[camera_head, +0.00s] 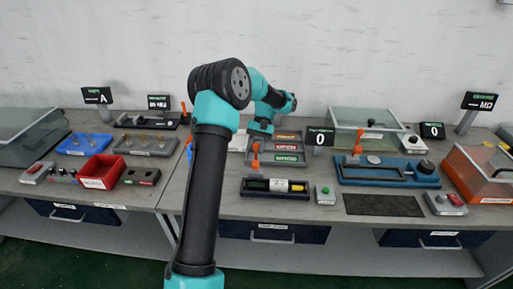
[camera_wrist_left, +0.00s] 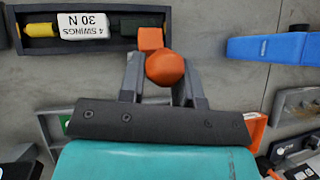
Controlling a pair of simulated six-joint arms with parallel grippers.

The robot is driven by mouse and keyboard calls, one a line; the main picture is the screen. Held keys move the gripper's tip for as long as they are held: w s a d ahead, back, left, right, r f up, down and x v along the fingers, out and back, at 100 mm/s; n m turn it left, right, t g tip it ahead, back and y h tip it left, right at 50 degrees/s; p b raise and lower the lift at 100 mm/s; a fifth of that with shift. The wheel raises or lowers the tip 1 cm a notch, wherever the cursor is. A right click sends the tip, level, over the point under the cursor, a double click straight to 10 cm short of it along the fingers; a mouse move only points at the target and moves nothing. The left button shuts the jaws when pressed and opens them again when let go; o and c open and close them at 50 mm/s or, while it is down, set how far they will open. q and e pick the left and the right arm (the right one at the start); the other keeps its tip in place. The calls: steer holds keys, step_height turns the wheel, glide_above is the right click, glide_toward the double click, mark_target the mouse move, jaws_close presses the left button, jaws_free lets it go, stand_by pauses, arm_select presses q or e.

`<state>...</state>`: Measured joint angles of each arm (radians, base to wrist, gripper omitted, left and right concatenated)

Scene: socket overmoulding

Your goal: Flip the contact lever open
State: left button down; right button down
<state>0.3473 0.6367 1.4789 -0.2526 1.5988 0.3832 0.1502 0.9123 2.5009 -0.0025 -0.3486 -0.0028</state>
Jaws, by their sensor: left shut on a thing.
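The contact lever (camera_head: 255,158) is orange and stands roughly upright at the left side of a grey panel (camera_head: 306,160). The panel has an orange, a red OPEN and a green plate. In the left wrist view, the lever's round orange knob (camera_wrist_left: 165,68) sits between my two grey fingers, with an orange block (camera_wrist_left: 150,38) just beyond it. My left gripper (camera_wrist_left: 164,82) is shut on the knob. In the head view the left wrist comes down behind the lever; the fingers are too small to make out there. My right gripper is in neither view.
A black tray (camera_head: 249,195) with a yellow and black tool lies in front of the panel; its tool shows in the wrist view (camera_wrist_left: 40,30). A green button box (camera_head: 325,195) is beside it. A blue fixture (camera_head: 395,181) with another orange lever stands right. A red bin (camera_head: 100,172) stands left.

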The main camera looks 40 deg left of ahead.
arm_select(q)
steer(key=shift+s+f, duration=0.1)
steer(key=shift+f, duration=0.15)
stand_by(0.6)
steer(key=c, duration=1.2)
jaws_free()
steer(key=o, duration=0.4)
steer(key=shift+r, duration=0.1)
steer(key=shift+r, duration=0.1)
